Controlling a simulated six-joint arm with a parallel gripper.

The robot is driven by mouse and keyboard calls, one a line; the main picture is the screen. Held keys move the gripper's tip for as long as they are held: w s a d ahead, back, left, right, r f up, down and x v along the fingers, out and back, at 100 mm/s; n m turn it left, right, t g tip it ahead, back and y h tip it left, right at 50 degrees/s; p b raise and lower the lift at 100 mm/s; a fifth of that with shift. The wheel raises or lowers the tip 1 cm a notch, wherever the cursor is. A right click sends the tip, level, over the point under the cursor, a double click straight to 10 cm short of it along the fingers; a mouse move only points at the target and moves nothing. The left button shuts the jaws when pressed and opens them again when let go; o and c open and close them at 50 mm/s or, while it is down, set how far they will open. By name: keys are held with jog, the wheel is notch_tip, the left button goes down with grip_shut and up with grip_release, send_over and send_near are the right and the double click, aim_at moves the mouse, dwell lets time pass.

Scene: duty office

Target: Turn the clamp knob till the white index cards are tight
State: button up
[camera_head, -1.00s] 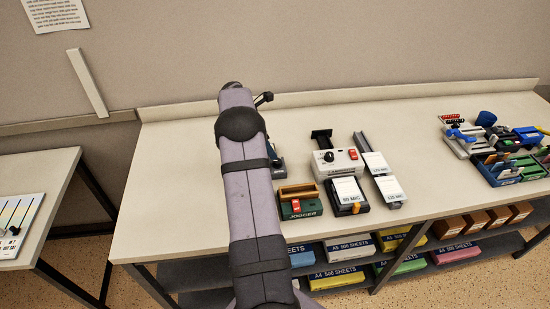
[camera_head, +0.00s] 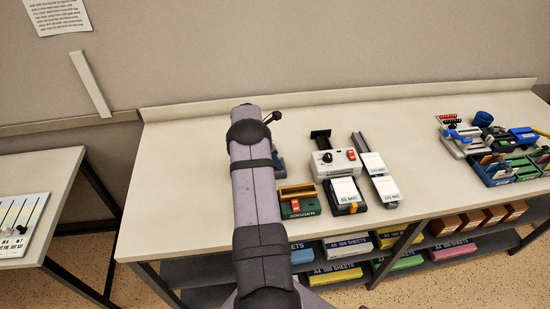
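My arm rises through the middle of the head view, and its far end hides what lies behind it. My gripper cannot be made out. A blue-grey device (camera_head: 279,166) shows only as a sliver at the arm's right side. I cannot tell whether it is the clamp, and no clamp knob or white index cards can be surely picked out. At the bench's right stands a grey and blue device (camera_head: 458,145) with a blue lever-like part on top; its details are too small to read.
Blue and green trays (camera_head: 500,172) crowd the right end. A second table (camera_head: 35,170) is at left. The bench is clear between the packs and trays.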

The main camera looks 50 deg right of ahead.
grip_shut()
jog(key=c, duration=1.1)
grip_release()
jog(key=shift+w+d+f+m+b, duration=0.1)
jog(key=shift+f+m+b, duration=0.2)
jog(key=shift+b, duration=0.5)
jog(key=shift+o, duration=0.2)
jog(key=m+b, duration=0.1)
jog(key=b, duration=0.1)
jog(key=shift+f+g+b, duration=0.1)
jog(key=shift+g+b, duration=0.2)
jog(key=shift+w+r+m+g+y+b, duration=0.15)
jog(key=shift+r+m+y+b, duration=0.1)
jog(key=shift+m+b, duration=0.3)
jog(key=shift+s+r+m+g+y+b, duration=0.15)
jog(key=shift+m+y+b, duration=0.1)
jog(key=shift+m+b, duration=0.3)
jog(key=o, duration=1.1)
jog(key=shift+c, duration=0.2)
